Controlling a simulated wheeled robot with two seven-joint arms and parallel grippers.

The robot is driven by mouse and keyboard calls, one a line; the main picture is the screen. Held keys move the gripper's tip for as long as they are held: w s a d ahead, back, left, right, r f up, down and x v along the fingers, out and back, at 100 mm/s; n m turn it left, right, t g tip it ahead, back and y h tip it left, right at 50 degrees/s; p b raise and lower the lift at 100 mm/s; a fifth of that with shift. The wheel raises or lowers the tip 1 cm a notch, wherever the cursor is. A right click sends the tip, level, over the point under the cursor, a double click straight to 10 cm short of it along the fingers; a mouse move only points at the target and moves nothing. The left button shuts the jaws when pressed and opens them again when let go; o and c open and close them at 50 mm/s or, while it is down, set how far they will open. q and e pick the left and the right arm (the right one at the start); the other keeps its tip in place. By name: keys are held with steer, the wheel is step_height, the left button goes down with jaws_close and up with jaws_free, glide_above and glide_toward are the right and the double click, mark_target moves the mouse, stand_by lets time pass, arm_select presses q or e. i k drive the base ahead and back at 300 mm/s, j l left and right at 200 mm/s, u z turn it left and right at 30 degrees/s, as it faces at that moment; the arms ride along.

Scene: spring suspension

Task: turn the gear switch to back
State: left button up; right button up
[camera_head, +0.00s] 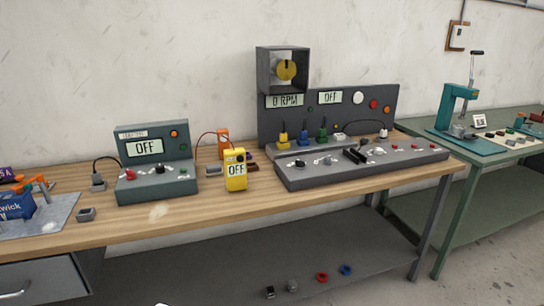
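A large grey control console (340,175) stands on the wooden workbench, right of the middle. Its sloped panel carries a black knob (300,163) at the left, a small grey knob (327,160), a black block-like control (355,153) and several red buttons. Its upright back panel (348,111) has displays reading "0 RPM" and "OFF". I cannot tell which control is the gear switch, and the labels are too small to read. Neither of my grippers is in view.
A smaller grey-green unit (157,187) reading "OFF" and a yellow meter (236,173) stand left of the console. A boxed yellow dial (286,70) tops the back panel. A green table (470,163) with a press stands at right. The bench's front strip is mostly clear.

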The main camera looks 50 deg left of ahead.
mark_target(328, 161)
steer(key=u, duration=1.35)
